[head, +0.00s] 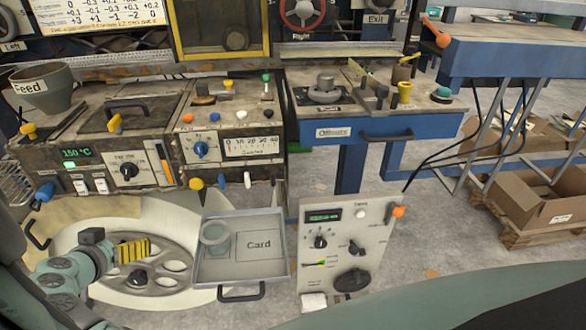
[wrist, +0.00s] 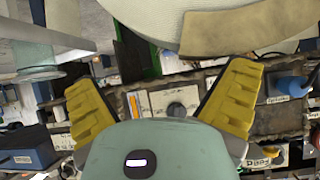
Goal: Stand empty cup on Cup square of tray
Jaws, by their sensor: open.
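The tray (head: 262,279) is a grey metal tray with a black front handle, low in the middle of the head view. Its right half has an outlined square marked "Card". A round, pale grey-green cup-like thing (head: 215,236) is on its left half, apparently upright; whether it is empty is unclear. No Cup lettering is readable there. My gripper (head: 132,250), with yellow fingers, is left of the tray and apart from it, in front of a large spoked wheel. In the wrist view my gripper (wrist: 162,80) has its fingers wide apart with nothing held between them.
A control box (head: 346,250) with knobs stands close to the tray's right side. The laminator panel (head: 205,145) with knobs and coloured levers is behind the tray. A grey Feed bowl (head: 45,90) is at upper left.

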